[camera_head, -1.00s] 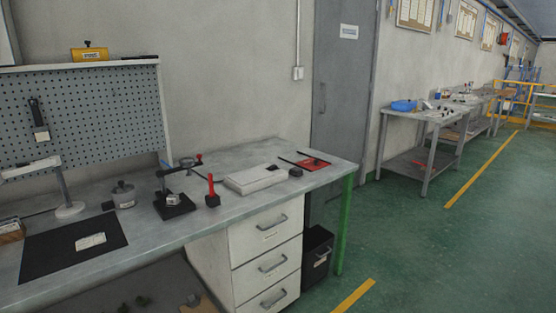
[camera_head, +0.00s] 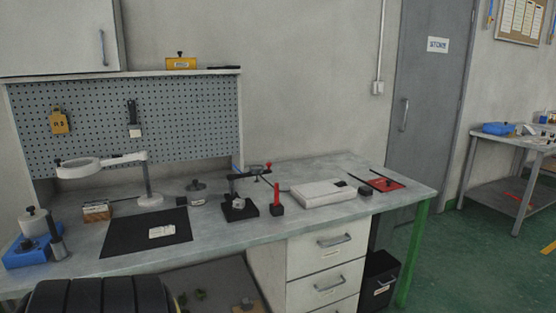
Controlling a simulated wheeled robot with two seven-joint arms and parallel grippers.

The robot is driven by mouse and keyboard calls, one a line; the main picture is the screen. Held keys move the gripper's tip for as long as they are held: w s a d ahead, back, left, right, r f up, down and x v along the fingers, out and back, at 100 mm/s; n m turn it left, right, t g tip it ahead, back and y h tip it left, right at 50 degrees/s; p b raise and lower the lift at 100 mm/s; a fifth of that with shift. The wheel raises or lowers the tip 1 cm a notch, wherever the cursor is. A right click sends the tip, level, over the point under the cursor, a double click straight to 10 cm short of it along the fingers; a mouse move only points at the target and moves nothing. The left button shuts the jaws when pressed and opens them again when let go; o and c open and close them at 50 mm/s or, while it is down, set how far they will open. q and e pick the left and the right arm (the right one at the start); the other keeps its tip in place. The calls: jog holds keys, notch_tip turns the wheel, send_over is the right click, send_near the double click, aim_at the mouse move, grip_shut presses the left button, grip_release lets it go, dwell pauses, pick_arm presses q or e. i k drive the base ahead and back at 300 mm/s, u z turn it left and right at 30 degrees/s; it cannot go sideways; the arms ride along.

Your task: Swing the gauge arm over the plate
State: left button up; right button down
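The gauge stand (camera_head: 239,209) is on the workbench, left of the drawers, with a black square base plate and a small metal piece on it. From its dark post, a dark arm (camera_head: 250,173) reaches to the right, ending in a red knob (camera_head: 268,166). The arm appears to point to the right and back, beyond the base plate's edge; its exact angle is hard to tell at this size. Neither of my grippers is in view, and nothing touches the gauge.
A red upright handle on a black block (camera_head: 277,205) stands just right of the gauge. A white flat box (camera_head: 324,192) and a red tray (camera_head: 385,184) lie further right. A lidded metal pot (camera_head: 196,193), black mat (camera_head: 120,240) and magnifier lamp (camera_head: 150,198) are left.

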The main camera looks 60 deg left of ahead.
aim_at(253, 171)
jog(key=u, duration=0.55)
jog(key=i, duration=1.75)
jog(key=u, duration=1.1)
